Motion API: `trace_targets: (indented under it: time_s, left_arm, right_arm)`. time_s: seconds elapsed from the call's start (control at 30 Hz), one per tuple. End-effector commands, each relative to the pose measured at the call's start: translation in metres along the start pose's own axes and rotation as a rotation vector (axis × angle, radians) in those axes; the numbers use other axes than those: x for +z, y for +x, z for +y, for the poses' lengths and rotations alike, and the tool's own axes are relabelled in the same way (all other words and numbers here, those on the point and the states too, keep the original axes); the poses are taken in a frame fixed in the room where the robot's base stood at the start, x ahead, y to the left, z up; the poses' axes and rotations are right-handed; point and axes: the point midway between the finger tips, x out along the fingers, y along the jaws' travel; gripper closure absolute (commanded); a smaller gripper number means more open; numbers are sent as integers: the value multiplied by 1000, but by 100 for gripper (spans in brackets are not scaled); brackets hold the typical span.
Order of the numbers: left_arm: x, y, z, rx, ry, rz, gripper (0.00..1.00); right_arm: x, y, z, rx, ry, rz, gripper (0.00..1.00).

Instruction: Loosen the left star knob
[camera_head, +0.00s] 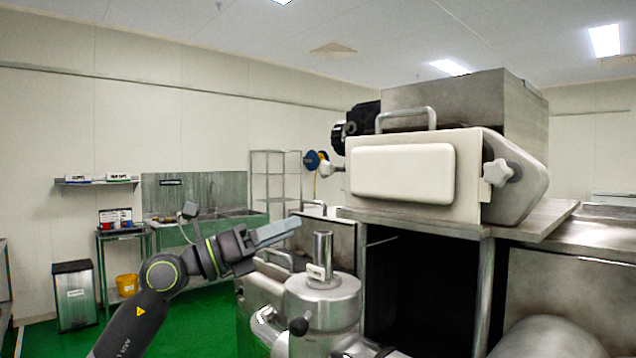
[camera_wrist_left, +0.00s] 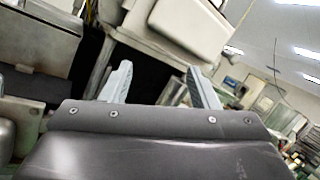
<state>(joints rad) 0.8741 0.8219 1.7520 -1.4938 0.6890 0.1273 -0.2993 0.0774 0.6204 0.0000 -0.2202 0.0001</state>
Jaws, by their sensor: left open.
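The left star knob (camera_head: 327,169) is a small pale metal knob on the left side of the machine's cream front housing (camera_head: 465,170). A second, white star knob (camera_head: 497,173) sits on the housing's right side. My left gripper (camera_head: 297,226) is left of and below the left knob, apart from it, with its fingers pointing right. In the left wrist view its two fingers (camera_wrist_left: 160,82) are spread with nothing between them. The cream housing shows beyond them in that view; I cannot make out the left knob there. My right gripper is not in view.
A metal cylinder with an upright post (camera_head: 322,256) stands just below and right of my left gripper. A steel ledge (camera_head: 420,224) runs under the housing, above a dark opening. A sink bench (camera_head: 225,228) and a bin (camera_head: 75,295) stand farther back left.

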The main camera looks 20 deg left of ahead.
Motion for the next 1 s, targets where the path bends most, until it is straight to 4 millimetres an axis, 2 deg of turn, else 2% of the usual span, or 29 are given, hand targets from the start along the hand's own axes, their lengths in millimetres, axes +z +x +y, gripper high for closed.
trace_targets:
  time_s: [0.03,0.2,0.3,0.4,0.53,0.67,1.0]
  left_arm:
    - [21,2,-9,43,109,47,45]
    - [75,-9,-20,231,356,162,45]
    - [98,-19,-23,322,432,190,45]
    - [111,-26,-24,376,467,204,45]
    - [116,-24,-23,396,477,209,45]
    - [115,-11,-18,393,474,210,45]
    - [110,47,7,390,471,210,45]
  right_arm:
    - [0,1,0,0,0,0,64]
    - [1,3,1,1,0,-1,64]
    - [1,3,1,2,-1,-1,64]
    - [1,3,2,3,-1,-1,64]
    - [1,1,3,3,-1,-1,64]
    - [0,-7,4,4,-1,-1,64]
    - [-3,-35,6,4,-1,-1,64]
